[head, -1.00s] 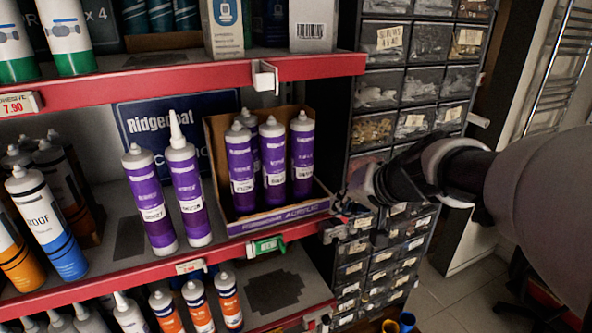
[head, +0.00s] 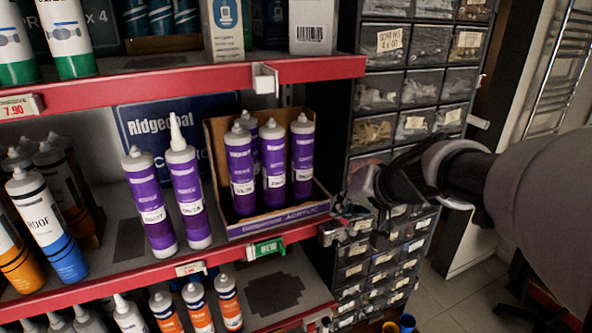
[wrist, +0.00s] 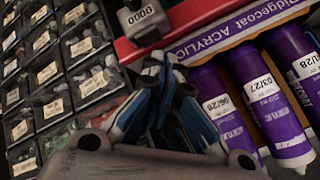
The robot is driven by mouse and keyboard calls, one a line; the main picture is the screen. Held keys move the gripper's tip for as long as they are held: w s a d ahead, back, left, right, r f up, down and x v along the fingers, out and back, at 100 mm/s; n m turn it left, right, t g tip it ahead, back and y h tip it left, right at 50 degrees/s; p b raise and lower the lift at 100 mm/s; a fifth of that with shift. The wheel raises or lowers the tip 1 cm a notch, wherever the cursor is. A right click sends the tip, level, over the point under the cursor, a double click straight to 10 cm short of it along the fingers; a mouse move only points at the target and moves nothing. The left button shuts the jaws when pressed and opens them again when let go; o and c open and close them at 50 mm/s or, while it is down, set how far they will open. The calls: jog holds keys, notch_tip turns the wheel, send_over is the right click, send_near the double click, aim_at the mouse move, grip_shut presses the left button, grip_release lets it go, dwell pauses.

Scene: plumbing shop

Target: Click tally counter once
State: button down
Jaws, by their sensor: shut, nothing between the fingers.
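The tally counter (wrist: 143,18) is a small grey box at the red shelf edge, at the top of the wrist view. Its display reads 0000. In the head view the counter (head: 332,233) is small, at the right end of the shelf edge, partly hidden by my gripper. My gripper (wrist: 160,62) is shut and empty, its blue-and-black fingertips together just below the counter in the wrist view. A small gap seems to show between the tips and the counter; I cannot tell the depth. My gripper also shows in the head view (head: 345,207), beside the shelf end.
An open carton (head: 282,224) of purple cartridges stands on the shelf beside the counter. Two more purple cartridges (head: 170,200) stand left of it. A cabinet of small drawers (head: 385,90) stands behind my gripper.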

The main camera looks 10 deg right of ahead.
aim_at(340, 224)
jog(key=shift+f, duration=0.1)
jog(key=shift+f+b, duration=0.4)
jog(key=shift+b, duration=0.3)
jog(key=shift+f+b, duration=0.5)
jog(key=shift+b, duration=0.15)
dwell(0.7)
jog(key=shift+r, duration=0.1)
jog(key=shift+r+p, duration=0.65)
jog(key=shift+r, duration=0.3)
notch_tip(340, 224, up, 6)
jog(key=p, duration=0.3)
jog(key=shift+p, duration=0.4)
jog(key=shift+f, duration=0.1)
